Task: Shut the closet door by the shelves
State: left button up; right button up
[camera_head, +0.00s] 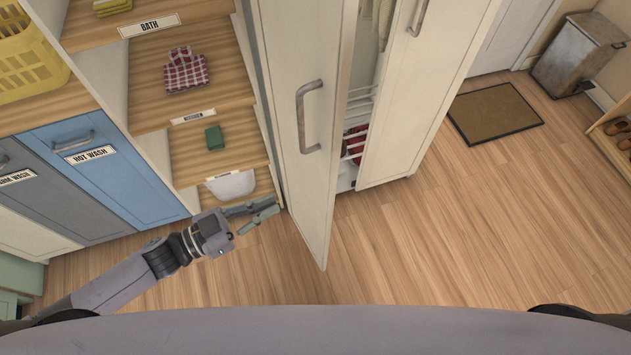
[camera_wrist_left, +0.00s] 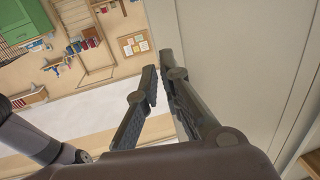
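The cream closet door (camera_head: 312,190) stands open, swung out from the closet beside the shelves, with a grey bar handle (camera_head: 303,118) on its face. My left gripper (camera_head: 277,204) is low, left of the door's lower part, on the side of the handle face. Its fingers are partly open, with a narrow gap and nothing between them. In the left wrist view, the gripper (camera_wrist_left: 161,76) shows against a broad cream panel (camera_wrist_left: 235,60), which looks like the door. I cannot tell whether a finger touches it. My right gripper is not in view.
The closet's other door (camera_head: 425,90) is closed, and red items (camera_head: 355,143) show inside the opening. Blue and grey hampers (camera_head: 105,165) are further left.

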aim_at(327, 179)
pick_arm(q)
jog(key=p+x, duration=0.2)
jog(key=x, duration=0.8)
jog(key=shift+r+p, duration=0.2)
jog(key=shift+p, duration=0.1)
grip_shut()
jog(key=shift+w+d+f, duration=0.1)
jog(key=shift+w+d, duration=0.2)
jog(key=shift+d, duration=0.35)
